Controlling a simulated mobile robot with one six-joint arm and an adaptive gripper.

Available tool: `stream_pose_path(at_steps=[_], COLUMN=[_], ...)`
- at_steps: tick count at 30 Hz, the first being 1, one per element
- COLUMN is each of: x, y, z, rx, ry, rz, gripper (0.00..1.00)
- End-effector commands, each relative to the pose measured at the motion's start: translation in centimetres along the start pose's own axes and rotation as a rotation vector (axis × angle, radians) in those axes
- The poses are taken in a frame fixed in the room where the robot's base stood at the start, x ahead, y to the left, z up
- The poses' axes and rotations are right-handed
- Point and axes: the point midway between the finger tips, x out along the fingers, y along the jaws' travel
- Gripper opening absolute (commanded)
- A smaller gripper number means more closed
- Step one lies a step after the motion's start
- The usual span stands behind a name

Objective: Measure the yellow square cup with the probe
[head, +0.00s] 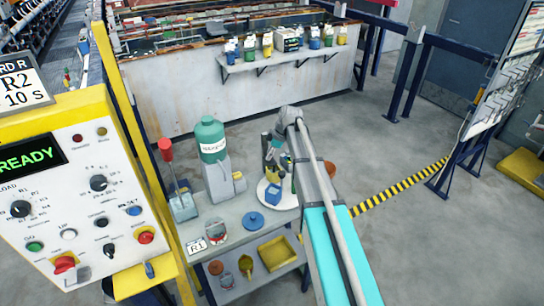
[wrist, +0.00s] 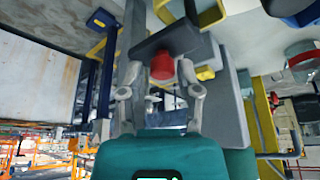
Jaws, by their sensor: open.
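My gripper (wrist: 162,80) is open over the bench, with its two grey fingers apart. A dark piece with a red round knob (wrist: 162,66) shows between and beyond the fingertips; I cannot tell whether they touch it. In the head view, my gripper (head: 271,155) is small and partly hidden by my arm, above the white round plate (head: 286,203). A blue square cup (head: 273,194) stands on that plate. A small yellow item (head: 239,182) is by the grey stand; I cannot tell whether it is the yellow square cup. I cannot clearly identify the probe.
The lower shelf holds a yellow tray (head: 278,254). A control panel (head: 80,195) fills the left.

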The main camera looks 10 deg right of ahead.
Motion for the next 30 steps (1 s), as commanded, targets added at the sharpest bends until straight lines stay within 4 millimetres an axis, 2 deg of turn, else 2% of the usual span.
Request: stream_pose_path(at_steps=[11, 18, 30], x=[0.11, 0.1, -0.59], y=[0.01, 0.06, 0.21], z=[0.01, 0.02, -0.26], rx=[0.0, 0.0, 0.0], ry=[0.0, 0.0, 0.0], rz=[0.0, 0.001, 0.004], gripper=[0.42, 0.0, 0.0])
